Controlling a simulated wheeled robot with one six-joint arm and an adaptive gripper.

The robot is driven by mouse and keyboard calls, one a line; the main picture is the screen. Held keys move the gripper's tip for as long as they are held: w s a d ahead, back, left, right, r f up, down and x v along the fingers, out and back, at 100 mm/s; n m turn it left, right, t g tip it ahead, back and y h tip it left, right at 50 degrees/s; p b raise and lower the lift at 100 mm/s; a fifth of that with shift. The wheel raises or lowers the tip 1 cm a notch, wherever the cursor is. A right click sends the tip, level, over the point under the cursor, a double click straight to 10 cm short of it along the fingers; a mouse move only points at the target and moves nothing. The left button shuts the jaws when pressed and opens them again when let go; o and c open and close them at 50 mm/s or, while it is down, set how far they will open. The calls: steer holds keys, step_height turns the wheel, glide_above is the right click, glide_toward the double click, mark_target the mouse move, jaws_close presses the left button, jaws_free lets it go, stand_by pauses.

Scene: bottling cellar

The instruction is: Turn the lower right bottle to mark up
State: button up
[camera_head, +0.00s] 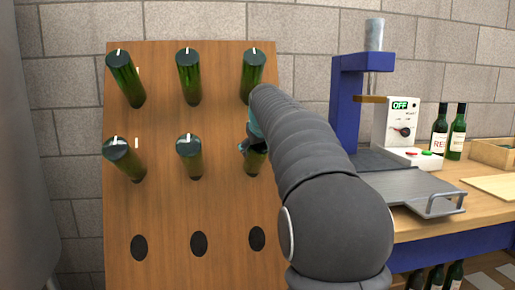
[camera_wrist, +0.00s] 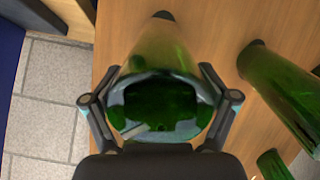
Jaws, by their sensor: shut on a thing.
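The lower right bottle (camera_head: 256,164) is green and sits neck-in in the sloping wooden rack (camera_head: 195,215), lower row, right column. My gripper (camera_head: 251,146) is shut on its base end; my arm hides most of that end in the head view. In the wrist view, both fingers of my gripper (camera_wrist: 160,74) flank the bottle (camera_wrist: 162,60), one on each side. A short pale mark (camera_wrist: 136,130) shows on its base rim, toward the lower left of that picture, off the middle line.
Neighbouring bottles stand close: the lower middle bottle (camera_head: 190,157) and the upper right bottle (camera_head: 252,72). Their white marks show at the base tops. Empty holes (camera_head: 198,244) lie below. A blue press (camera_head: 345,110) and a bench (camera_head: 475,190) stand right.

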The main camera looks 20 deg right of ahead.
steer(key=n, duration=0.1)
steer(key=n+p, duration=0.1)
steer(key=n, duration=0.1)
steer(key=shift+f+n+h, duration=0.2)
steer(key=shift+n+h, duration=0.1)
steer(key=shift+f+n, duration=0.1)
steer(key=shift+n, duration=1.8)
steer(key=shift+p, duration=0.3)
steer(key=o, duration=1)
steer(key=shift+w, duration=0.1)
